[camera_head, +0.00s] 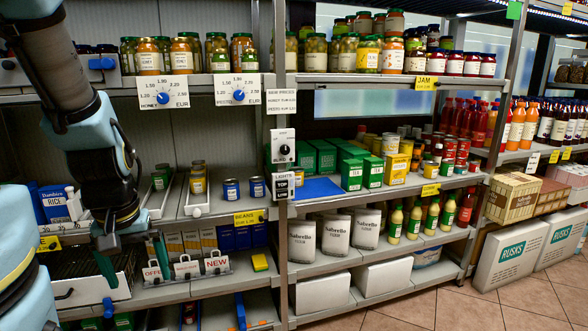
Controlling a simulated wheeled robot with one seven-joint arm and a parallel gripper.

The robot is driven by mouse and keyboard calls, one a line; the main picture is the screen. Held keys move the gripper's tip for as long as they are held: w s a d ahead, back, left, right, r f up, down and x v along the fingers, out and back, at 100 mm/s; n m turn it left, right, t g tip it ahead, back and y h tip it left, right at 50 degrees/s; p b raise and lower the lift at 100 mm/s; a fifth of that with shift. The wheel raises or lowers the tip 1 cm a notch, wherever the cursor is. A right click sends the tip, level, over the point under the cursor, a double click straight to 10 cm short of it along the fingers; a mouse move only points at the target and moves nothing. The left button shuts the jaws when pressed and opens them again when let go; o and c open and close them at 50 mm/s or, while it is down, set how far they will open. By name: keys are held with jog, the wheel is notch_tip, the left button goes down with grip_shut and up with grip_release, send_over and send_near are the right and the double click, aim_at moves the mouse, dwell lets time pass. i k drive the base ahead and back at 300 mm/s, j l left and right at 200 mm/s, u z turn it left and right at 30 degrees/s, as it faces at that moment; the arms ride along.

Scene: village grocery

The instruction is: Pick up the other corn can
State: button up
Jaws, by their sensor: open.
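Yellow-labelled cans (197,184), which look like the corn cans, stand one behind another in a white lane on the middle shelf at left. Their labels are too small to read. My arm hangs down at the left of the picture. My gripper (130,258) is open and empty, pointing down in front of the shelf, left of and below the yellow cans and apart from them. Its fingers are partly lost against the dark shelf behind.
Green cans (160,177) stand left of the yellow ones, and two blue cans (231,189) stand to the right. A shelf upright (283,250) rises right of these. A sign rack (187,270) stands on the shelf below. Jars (150,56) fill the upper shelf. The floor (480,308) at right is clear.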

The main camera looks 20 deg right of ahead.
aim_at(430, 172)
jog(key=u, duration=0.45)
jog(key=l+u, duration=0.1)
jog(key=u, duration=1.15)
jog(key=k+l+u, duration=0.1)
jog(key=u, duration=1.2)
jog(key=k+l, duration=0.15)
jog(key=k, duration=2.1)
jog(key=k+l+u, duration=0.1)
jog(key=k, duration=2.2)
jog(key=k+z, duration=0.2)
jog(key=z, duration=0.2)
jog(key=k+l+z, duration=0.15)
jog(key=z, duration=0.3)
jog(key=k, duration=0.1)
